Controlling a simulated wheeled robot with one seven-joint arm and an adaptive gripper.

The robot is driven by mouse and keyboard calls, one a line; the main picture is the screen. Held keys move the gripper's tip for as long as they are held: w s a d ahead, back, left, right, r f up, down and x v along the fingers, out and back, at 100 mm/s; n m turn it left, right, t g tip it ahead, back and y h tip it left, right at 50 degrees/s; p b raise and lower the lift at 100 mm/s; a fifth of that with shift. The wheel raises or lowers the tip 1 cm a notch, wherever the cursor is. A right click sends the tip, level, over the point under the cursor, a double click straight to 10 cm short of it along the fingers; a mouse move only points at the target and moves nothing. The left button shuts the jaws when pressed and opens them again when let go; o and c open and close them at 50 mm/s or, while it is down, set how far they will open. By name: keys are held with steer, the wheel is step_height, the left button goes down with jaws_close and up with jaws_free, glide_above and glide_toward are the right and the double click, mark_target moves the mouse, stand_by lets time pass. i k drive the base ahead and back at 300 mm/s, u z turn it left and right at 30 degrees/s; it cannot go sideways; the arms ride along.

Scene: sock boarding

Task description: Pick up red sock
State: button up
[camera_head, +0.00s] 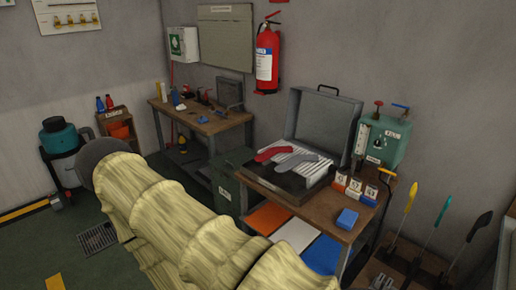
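The red sock (282,149) lies on the light slatted surface of an open grey case (322,119) on the right-hand workbench (330,220). Its left end reaches the dark edge of the case. A grey sock-shaped piece (300,160) lies just in front and to the right of it, on the same slats. I cannot make out my gripper in this view, so its place relative to the red sock is not shown.
A green tank (386,138) stands right of the case. Small numbered blocks (354,189) and a blue block (347,218) sit near the bench's right edge. A dark green bin (229,182) stands left of the bench. Upright coloured-handled tools (409,202) stand at right.

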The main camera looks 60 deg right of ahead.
mark_target(269, 153)
steer(key=z, duration=0.35)
steer(key=i, duration=0.5)
steer(key=z, duration=0.6)
